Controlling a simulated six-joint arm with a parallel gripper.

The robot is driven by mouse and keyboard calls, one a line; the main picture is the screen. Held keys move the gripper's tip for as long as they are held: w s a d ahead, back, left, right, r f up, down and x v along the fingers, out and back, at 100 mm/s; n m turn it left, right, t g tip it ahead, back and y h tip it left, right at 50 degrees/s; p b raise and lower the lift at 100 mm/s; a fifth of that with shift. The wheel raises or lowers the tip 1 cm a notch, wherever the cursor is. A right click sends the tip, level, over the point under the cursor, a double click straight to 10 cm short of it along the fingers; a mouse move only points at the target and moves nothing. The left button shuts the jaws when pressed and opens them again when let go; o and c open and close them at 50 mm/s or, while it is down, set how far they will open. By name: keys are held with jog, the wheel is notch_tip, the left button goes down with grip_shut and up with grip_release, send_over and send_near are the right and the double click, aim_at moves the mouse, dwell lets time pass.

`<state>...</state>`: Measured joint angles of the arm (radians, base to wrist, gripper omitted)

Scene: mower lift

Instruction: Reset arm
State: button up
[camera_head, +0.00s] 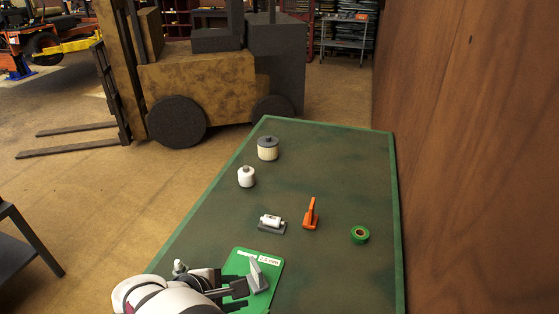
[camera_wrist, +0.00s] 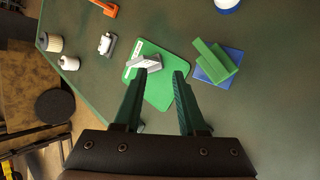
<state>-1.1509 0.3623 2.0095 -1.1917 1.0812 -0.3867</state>
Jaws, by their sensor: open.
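My gripper (camera_head: 240,287) is over the near part of the green-edged table (camera_head: 340,276), at a bright green mat (camera_head: 239,264) with a white label. In the wrist view my gripper (camera_wrist: 160,74) has its two fingers apart, with nothing held between them. A light grey angled piece (camera_head: 257,273) stands on the mat close to the fingertips. In the wrist view the grey piece (camera_wrist: 146,62) is just beyond the left fingertip; I cannot tell whether they touch.
On the table are a cream filter (camera_head: 268,150), a white bottle (camera_head: 246,177), a white cylinder on a grey base (camera_head: 270,222), an orange tool (camera_head: 311,215) and green tape (camera_head: 360,235). A green block (camera_wrist: 214,60) lies on a blue plate (camera_wrist: 229,67). A wooden wall (camera_head: 470,150) flanks the table.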

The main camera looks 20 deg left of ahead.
jog(key=w+d+r+m+g+h, duration=0.1)
jog(key=d+r+m+g, duration=0.1)
jog(key=d+m, duration=0.45)
jog(key=w+d+r+m+g+h, duration=0.15)
jog(key=d+m, duration=0.25)
jog(key=d, duration=0.5)
jog(key=s+d+m+g+y, duration=0.2)
jog(key=s+d+m+y, duration=0.1)
jog(key=s+m, duration=0.4)
jog(key=s+d+m+g+y, duration=0.2)
jog(key=s+d+m+y, duration=0.1)
jog(key=s+d+m, duration=0.3)
jog(key=s+r+m, duration=0.1)
jog(key=s+m, duration=0.1)
jog(key=s, duration=0.1)
jog(key=shift+s, duration=0.3)
jog(key=shift+d+m, duration=0.1)
jog(key=shift+m, duration=0.15)
